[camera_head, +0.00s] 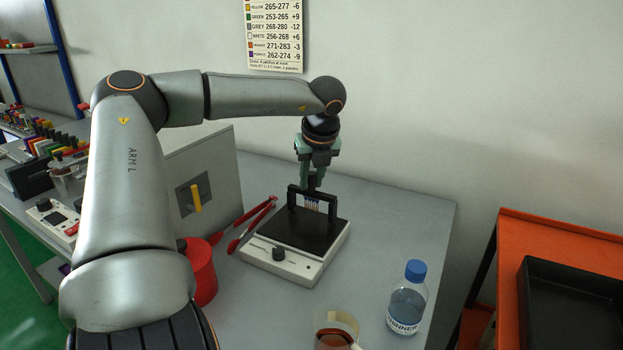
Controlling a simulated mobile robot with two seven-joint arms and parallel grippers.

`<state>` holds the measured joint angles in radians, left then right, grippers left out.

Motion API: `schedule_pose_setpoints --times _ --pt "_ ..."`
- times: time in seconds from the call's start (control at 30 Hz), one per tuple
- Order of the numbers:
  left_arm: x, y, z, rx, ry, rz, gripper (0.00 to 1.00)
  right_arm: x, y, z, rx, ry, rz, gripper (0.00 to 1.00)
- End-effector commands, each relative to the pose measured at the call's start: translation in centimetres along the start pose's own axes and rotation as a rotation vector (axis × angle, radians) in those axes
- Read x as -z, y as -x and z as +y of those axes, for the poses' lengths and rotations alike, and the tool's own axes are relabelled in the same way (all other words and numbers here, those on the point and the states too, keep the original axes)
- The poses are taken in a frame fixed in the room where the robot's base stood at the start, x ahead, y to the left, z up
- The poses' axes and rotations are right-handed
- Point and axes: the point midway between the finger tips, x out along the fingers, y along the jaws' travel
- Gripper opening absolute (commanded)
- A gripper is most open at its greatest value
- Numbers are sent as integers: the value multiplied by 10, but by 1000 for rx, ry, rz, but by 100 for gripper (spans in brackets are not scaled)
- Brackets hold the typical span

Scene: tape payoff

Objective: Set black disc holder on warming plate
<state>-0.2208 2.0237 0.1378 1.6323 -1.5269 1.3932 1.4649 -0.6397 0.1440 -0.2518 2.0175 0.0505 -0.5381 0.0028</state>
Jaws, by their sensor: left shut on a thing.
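The warming plate (285,237) is a white box with a black top and a front knob, standing on the grey table. The black disc holder (292,198) is an upright black frame with a handle and small coloured discs in it. It is over the back part of the plate's black top; I cannot tell whether it touches the top. My left gripper (314,179) points down from above and is shut on the holder's handle. The gripper fingers partly cover the handle. My right gripper is not in view.
Red tongs (250,225) lie left of the plate, near a red container (200,270). A grey panel (215,175) with a yellow handle stands behind them. A blue-capped bottle (407,300) and a clear beaker (337,328) stand at the front right. The table right of the plate is clear.

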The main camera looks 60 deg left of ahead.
Motion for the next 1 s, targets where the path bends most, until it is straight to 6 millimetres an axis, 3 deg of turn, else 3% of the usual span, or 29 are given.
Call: schedule_pose_setpoints --times 0.6,0.63,0.9,1.0 --pt "2 -6 0 1 0 -1 0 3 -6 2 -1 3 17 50" --pt "2 -5 0 1 0 -1 29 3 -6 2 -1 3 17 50" --pt "2 -5 0 0 0 -1 60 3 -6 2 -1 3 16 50" --pt "2 -5 0 0 0 0 62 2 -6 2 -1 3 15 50"
